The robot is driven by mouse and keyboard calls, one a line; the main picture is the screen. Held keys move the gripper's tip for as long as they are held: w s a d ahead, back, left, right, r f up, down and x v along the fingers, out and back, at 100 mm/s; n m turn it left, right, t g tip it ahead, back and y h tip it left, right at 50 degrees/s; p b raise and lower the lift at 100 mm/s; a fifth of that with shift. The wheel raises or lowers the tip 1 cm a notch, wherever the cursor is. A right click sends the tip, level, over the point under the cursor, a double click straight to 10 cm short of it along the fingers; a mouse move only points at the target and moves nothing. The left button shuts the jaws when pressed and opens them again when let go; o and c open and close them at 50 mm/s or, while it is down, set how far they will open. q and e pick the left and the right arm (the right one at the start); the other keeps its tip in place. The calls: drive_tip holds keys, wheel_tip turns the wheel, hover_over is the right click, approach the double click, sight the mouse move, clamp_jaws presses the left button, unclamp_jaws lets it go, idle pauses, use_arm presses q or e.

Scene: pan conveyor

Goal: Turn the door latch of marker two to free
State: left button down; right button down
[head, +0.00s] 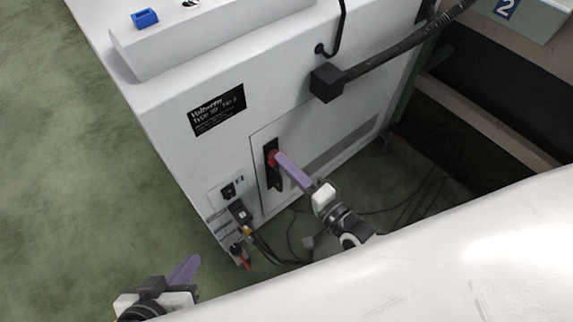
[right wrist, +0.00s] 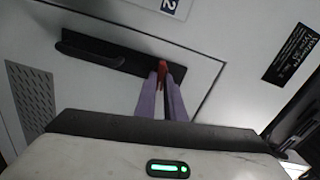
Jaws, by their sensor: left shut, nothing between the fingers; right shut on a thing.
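The door latch is a small red piece (head: 271,156) at the upper end of a black plate (head: 275,181) on the white machine's door panel. In the right wrist view the red latch (right wrist: 162,68) sits at one end of the black plate (right wrist: 105,55). My right gripper (head: 281,157) is shut on the latch; its purple fingers (right wrist: 161,92) lie on either side of it and partly hide it. My left gripper (head: 190,266) is shut and empty, low at the left, away from the machine.
The white machine (head: 170,120) has a black label (head: 217,109) and a thick black hose (head: 400,55). Plugs and cables (head: 243,215) hang left of and below the latch. Green floor (head: 70,190) is clear at left.

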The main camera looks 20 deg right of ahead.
use_arm(q)
drive_tip(key=shift+w+d, duration=0.1)
drive_tip(key=shift+d, duration=0.1)
use_arm(e)
drive_tip(key=shift+f+m, duration=0.1)
drive_tip(key=shift+m, duration=0.8)
use_arm(q)
drive_tip(key=shift+d, duration=0.1)
use_arm(e)
drive_tip(key=shift+a, duration=0.1)
drive_tip(key=c, duration=1.8)
unclamp_jaws()
drive_tip(key=shift+c, duration=0.2)
use_arm(q)
drive_tip(key=shift+w+f, duration=0.1)
use_arm(e)
drive_tip(key=shift+s, duration=0.1)
